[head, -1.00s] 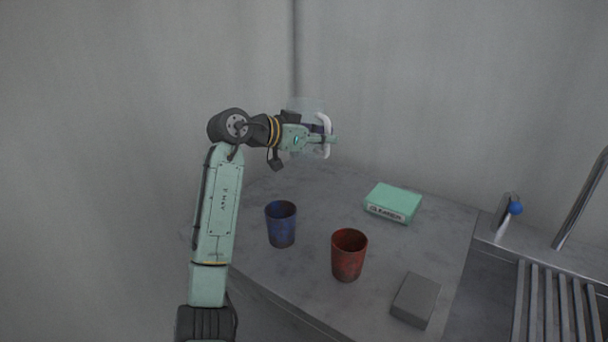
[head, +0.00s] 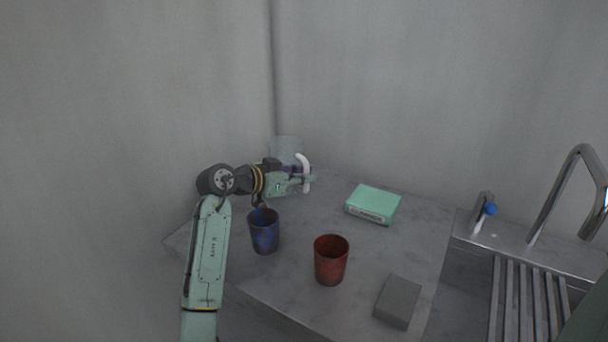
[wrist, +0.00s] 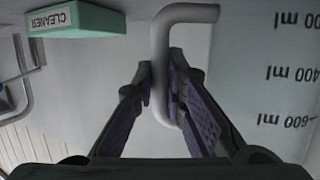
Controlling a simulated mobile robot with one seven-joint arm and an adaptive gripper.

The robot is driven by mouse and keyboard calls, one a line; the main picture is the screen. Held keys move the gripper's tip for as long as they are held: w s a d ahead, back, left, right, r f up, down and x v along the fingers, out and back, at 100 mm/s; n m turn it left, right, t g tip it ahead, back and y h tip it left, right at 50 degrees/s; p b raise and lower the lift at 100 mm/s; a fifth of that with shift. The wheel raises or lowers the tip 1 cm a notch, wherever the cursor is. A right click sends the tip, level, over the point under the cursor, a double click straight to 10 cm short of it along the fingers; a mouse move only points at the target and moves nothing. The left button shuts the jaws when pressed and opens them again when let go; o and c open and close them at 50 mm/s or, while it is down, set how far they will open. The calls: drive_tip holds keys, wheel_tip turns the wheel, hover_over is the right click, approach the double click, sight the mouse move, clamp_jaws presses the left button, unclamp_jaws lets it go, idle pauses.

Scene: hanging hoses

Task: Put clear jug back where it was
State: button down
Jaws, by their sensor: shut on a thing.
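The clear jug (head: 287,147) is see-through with a white handle (head: 304,172). In the head view it is at the back left of the counter, behind my gripper (head: 298,180). My gripper is shut on the jug's handle. In the wrist view the handle (wrist: 163,75) lies between the two fingers (wrist: 165,100), and the jug's wall with upside-down ml marks (wrist: 285,70) fills the right side. The jug's lower part is hidden by my gripper in the head view, so I cannot tell whether its base touches the counter.
A blue cup (head: 264,232) stands just below my gripper in the head view. A red cup (head: 331,262), a green cleaner box (head: 373,203) and a grey block (head: 398,301) are on the counter (head: 290,285). A sink with a tap (head: 562,190) is at the right.

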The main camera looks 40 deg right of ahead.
drive_tip(key=c, duration=1.6)
unclamp_jaws()
drive_tip(key=shift+f, duration=0.1)
drive_tip(key=shift+c, duration=0.2)
drive_tip(key=b+v, duration=0.4)
drive_tip(key=v, duration=0.8)
